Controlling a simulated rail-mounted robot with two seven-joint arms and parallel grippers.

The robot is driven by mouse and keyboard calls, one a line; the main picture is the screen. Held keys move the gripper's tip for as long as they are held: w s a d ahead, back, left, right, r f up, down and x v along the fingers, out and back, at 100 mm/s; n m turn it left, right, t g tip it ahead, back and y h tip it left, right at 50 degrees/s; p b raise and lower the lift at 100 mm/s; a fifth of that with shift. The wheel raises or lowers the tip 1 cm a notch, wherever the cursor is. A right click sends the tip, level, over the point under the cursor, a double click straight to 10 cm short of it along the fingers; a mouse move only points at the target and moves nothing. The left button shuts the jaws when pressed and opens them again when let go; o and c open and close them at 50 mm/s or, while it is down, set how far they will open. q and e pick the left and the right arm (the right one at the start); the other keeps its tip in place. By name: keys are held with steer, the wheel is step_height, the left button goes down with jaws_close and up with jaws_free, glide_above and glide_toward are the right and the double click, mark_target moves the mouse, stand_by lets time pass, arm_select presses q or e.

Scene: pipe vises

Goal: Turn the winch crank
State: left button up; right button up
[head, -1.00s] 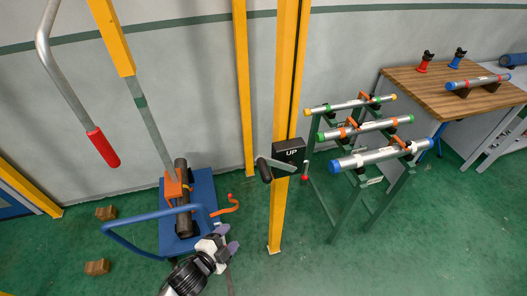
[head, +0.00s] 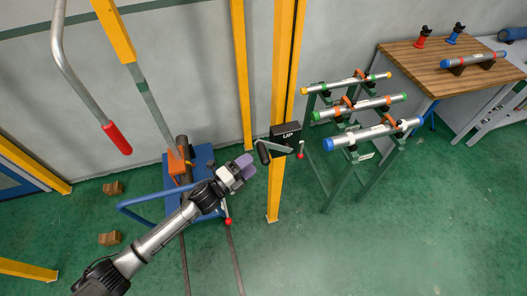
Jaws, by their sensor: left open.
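The winch (head: 287,134) is a black box marked "UP" on the yellow post (head: 276,190). Its grey crank arm (head: 274,146) runs left to a black handle grip (head: 263,153). My left gripper (head: 246,167), with purple fingertips, is open and just left of the black grip, seemingly apart from it. The fingers point right toward the grip. My right gripper is not in view. A small red-knobbed lever (head: 301,150) hangs at the winch's right side.
A blue cart (head: 203,160) with a dark pipe stands behind my left arm. A green rack (head: 372,170) with several capped pipes stands right of the post. A red-handled lever (head: 117,139) hangs at left. Open green floor lies in front.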

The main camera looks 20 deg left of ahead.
mark_target(263, 154)
arm_select(q)
steer(key=x, duration=0.6)
steer(key=shift+w+d+p, duration=0.15)
steer(key=shift+w+p, duration=0.05)
steer(key=shift+p, duration=0.1)
jaws_close()
stand_by(0.4)
